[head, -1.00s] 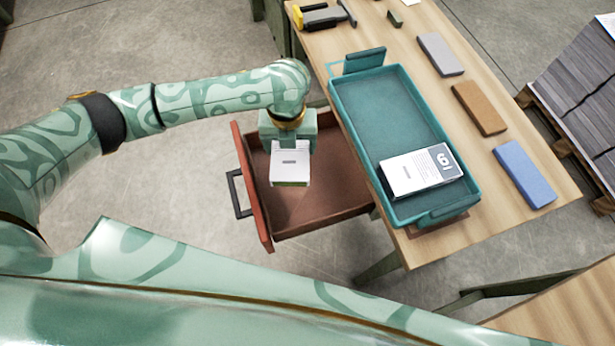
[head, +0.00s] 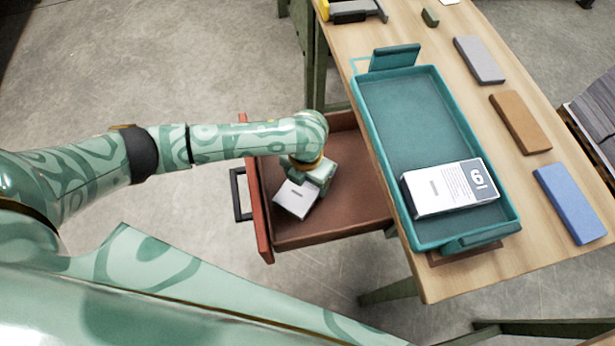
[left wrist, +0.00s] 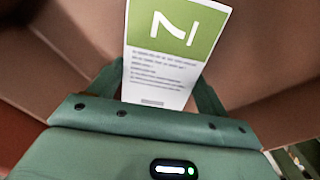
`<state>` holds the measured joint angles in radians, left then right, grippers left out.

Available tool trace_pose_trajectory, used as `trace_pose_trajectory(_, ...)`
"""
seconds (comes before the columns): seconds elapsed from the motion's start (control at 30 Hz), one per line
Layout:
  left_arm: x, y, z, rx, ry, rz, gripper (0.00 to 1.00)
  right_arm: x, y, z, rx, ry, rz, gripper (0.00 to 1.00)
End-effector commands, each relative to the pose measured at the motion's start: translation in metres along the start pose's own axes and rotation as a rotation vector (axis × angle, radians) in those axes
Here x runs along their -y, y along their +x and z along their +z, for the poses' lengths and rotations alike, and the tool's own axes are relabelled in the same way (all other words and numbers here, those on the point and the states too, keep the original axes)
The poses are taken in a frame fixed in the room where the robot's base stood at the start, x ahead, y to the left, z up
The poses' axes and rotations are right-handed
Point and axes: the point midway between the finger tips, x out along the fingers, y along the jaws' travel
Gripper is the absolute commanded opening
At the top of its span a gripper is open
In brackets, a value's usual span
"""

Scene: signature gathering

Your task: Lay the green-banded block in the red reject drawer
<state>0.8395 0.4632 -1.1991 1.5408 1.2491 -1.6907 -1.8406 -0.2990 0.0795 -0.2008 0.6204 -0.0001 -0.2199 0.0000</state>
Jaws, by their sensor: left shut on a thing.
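The green-banded block (head: 296,198) is white in the head view, where its green band is hidden. In the left wrist view the block (left wrist: 160,75) shows a green end with a white character and lines of print. My left gripper (head: 310,183) is shut on it, one finger along each side. Gripper and block are over the open red reject drawer (head: 345,215), toward its handle end. I cannot tell whether the block touches the drawer's brown floor. My right gripper is not in view.
A teal tray (head: 410,125) on the wooden table (head: 445,275) right of the drawer holds a white block with a dark band (head: 450,187). Grey (head: 479,60), brown (head: 520,122) and blue (head: 570,203) blocks lie farther right. The drawer floor right of my gripper is clear.

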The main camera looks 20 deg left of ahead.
Motion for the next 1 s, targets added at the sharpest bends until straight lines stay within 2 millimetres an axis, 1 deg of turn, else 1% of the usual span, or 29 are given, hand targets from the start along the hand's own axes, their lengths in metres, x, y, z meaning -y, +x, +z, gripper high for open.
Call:
trace_pose_trajectory(0.17, -0.001, -0.002, 0.001, 0.003, 0.0, 0.002, 0.42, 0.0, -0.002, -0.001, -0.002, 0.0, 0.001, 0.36)
trace_pose_trajectory(0.3, -0.001, 0.001, 0.0, 0.002, -0.001, 0.002, 0.42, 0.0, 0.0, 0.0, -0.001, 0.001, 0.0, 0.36)
trace_pose_trajectory(0.33, -0.001, 0.001, 0.0, 0.002, 0.0, 0.002, 0.85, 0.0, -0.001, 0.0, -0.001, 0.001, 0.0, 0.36)
trace_pose_trajectory(0.37, -0.001, 0.001, 0.0, 0.002, 0.0, 0.002, 0.94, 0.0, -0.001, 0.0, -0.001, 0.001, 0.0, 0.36)
trace_pose_trajectory(0.4, -0.001, 0.001, 0.0, 0.002, 0.0, 0.002, 0.99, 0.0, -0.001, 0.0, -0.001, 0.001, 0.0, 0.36)
trace_pose_trajectory(0.63, -0.001, 0.0, 0.0, 0.002, 0.0, 0.003, 0.99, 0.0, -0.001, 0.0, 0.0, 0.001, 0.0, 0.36)
trace_pose_trajectory(0.73, -0.001, -0.005, 0.001, 0.004, 0.0, 0.003, 0.99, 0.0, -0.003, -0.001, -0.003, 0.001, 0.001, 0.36)
trace_pose_trajectory(0.87, -0.001, -0.03, 0.002, 0.009, 0.0, 0.005, 0.99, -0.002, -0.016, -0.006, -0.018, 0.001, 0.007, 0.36)
trace_pose_trajectory(1.0, -0.001, -0.067, 0.002, 0.011, 0.0, 0.005, 0.99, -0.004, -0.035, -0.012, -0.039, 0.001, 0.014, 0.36)
